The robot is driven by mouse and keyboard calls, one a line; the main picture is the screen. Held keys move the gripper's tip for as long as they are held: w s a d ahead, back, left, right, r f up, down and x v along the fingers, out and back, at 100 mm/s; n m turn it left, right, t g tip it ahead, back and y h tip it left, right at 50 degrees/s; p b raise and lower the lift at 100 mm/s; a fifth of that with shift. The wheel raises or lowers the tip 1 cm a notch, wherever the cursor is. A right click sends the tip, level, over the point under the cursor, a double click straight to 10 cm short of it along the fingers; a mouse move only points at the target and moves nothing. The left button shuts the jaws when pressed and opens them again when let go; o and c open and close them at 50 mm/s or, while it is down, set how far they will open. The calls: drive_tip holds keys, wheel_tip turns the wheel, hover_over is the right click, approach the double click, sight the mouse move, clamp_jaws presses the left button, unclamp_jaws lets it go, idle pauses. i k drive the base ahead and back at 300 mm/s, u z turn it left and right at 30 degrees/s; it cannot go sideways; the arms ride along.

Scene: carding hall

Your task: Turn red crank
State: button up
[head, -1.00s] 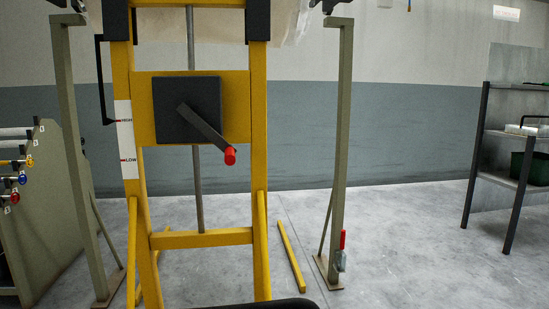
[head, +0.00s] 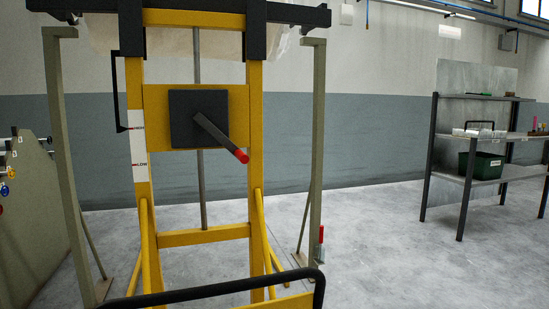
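The crank is a dark grey arm on a square black plate (head: 184,133), which is fixed to a yellow upright frame (head: 256,110). The crank arm slants down to the right and ends in a red handle (head: 241,156). A white scale strip (head: 138,150) with a LOW mark is on the frame's left post. My gripper is not in the head view.
A black rail (head: 215,291) crosses the bottom foreground. Grey-green posts (head: 317,150) stand on both sides of the frame. A shelf unit (head: 470,170) with a green bin (head: 481,165) stands at right. The floor between frame and shelf is clear.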

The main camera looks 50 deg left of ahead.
sight(200, 119)
drive_tip(key=i, duration=1)
drive_tip(key=u, duration=0.75)
drive_tip(key=i, duration=0.8)
drive_tip(key=u, duration=0.95)
